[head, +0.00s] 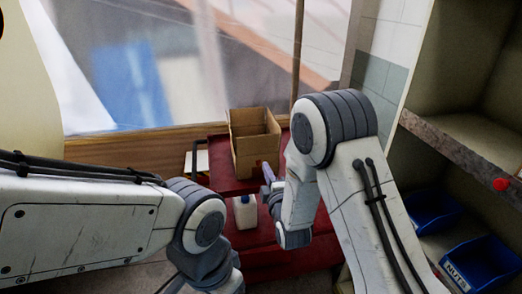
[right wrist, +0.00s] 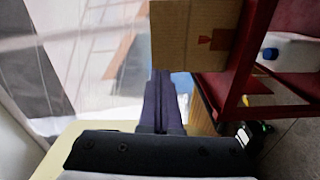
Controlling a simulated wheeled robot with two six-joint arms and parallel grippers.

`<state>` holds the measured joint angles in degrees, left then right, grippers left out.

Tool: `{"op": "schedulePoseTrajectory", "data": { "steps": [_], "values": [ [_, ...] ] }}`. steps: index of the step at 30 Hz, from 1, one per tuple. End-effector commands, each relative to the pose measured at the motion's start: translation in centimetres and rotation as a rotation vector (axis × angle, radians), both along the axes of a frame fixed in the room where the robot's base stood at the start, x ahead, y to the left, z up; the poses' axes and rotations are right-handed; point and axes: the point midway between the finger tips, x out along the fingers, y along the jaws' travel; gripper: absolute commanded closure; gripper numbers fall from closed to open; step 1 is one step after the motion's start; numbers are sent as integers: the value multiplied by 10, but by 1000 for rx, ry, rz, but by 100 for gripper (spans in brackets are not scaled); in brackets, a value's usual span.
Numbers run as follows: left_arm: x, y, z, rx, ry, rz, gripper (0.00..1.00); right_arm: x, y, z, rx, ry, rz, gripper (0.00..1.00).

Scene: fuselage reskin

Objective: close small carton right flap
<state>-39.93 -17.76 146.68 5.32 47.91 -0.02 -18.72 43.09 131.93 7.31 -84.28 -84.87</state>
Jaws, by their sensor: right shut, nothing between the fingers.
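The small cardboard carton (head: 250,152) stands on the red cart (head: 222,180), with its open top showing in the head view. I cannot clearly tell its right flap from the walls. In the right wrist view the carton (right wrist: 192,38) fills the upper middle, with a dark red mark on its side. My right gripper (head: 267,173) is at the carton's lower front right in the head view. Its fingers (right wrist: 165,78) are together and empty, pointing toward the carton; I cannot tell whether they touch it. My left arm comes in from the left, but its gripper is out of view.
A white bottle with a blue cap (head: 245,212) stands on a lower level of the cart, in front of the carton. A shelf at the right holds blue bins (head: 479,262), one labelled NUTS. A window with a wooden sill (head: 125,150) is behind the cart.

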Motion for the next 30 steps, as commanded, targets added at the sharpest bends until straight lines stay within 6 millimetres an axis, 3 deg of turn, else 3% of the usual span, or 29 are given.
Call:
{"op": "schedulePoseTrajectory", "data": {
  "steps": [4,10,24,30],
  "values": [
    [0,0,-6,0,0,0,100,2,-12,-5,-69,-98,-26,100],
    [0,0,0,0,0,0,100,16,-10,1,-83,-122,-31,100],
    [0,0,29,0,0,0,100,106,6,9,-80,-120,-30,100],
    [0,0,36,0,0,0,100,130,10,10,-80,-119,-29,100]
  ]
}}
